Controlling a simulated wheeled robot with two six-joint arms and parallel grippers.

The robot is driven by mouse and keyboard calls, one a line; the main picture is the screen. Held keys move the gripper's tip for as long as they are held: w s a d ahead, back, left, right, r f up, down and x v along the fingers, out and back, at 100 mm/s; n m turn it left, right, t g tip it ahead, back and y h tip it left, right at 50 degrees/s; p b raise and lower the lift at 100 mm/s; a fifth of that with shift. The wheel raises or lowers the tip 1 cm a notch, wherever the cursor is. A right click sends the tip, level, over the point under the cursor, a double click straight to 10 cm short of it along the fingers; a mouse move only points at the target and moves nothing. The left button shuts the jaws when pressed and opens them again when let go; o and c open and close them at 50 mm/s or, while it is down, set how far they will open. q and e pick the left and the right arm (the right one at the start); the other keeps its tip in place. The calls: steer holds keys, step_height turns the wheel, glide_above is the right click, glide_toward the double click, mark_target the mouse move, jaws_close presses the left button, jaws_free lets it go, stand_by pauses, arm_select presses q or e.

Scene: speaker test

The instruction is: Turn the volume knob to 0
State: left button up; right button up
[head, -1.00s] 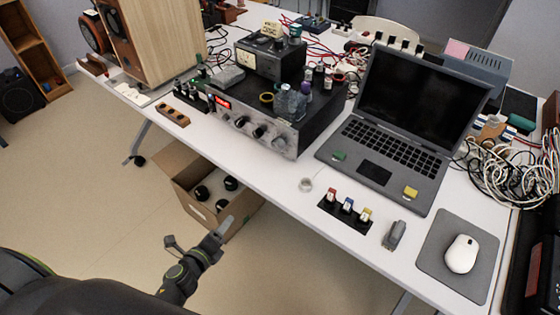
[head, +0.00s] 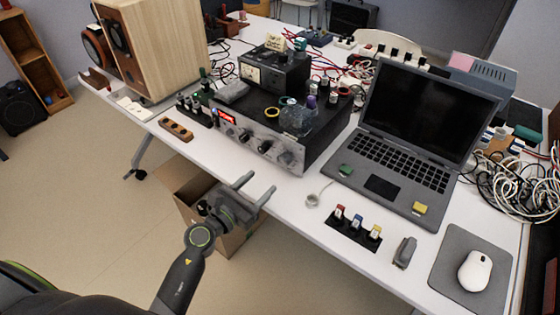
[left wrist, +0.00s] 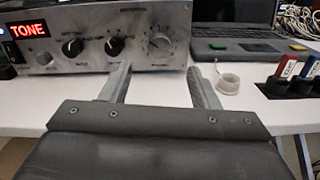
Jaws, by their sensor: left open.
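The amplifier (head: 275,135) stands on the white table with its silver front panel towards me. Its red display reads TONE in the left wrist view (left wrist: 27,30). Two black knobs, a left one (left wrist: 72,48) and a middle one (left wrist: 114,46), and a silver dial (left wrist: 160,43) at the right show on the panel. The labels are too blurred to tell which is the volume knob. My left gripper (head: 257,186) is open and empty, in front of the panel and apart from it. In the left wrist view its fingers (left wrist: 160,80) point at the panel, below the silver dial.
The white table's (head: 315,222) front edge lies by my left gripper. A white tape roll (head: 312,200) and a laptop (head: 395,165) are to the right, with a strip of coloured switches (head: 357,224) before the laptop. A cardboard box (head: 180,185) stands on the floor below.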

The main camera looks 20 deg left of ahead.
mark_target(282, 162)
arm_select(q)
steer(key=x, duration=0.9)
steer(key=shift+w+f, duration=0.1)
steer(key=shift+w, duration=0.15)
steer(key=shift+d, duration=0.1)
arm_select(e)
steer(key=shift+w+a+r, duration=0.2)
steer(key=shift+a, duration=0.1)
arm_select(q)
steer(key=shift+c, duration=0.9)
steer(key=c, duration=0.8)
arm_select(e)
steer(key=shift+d, duration=0.2)
steer(key=shift+r, duration=0.15)
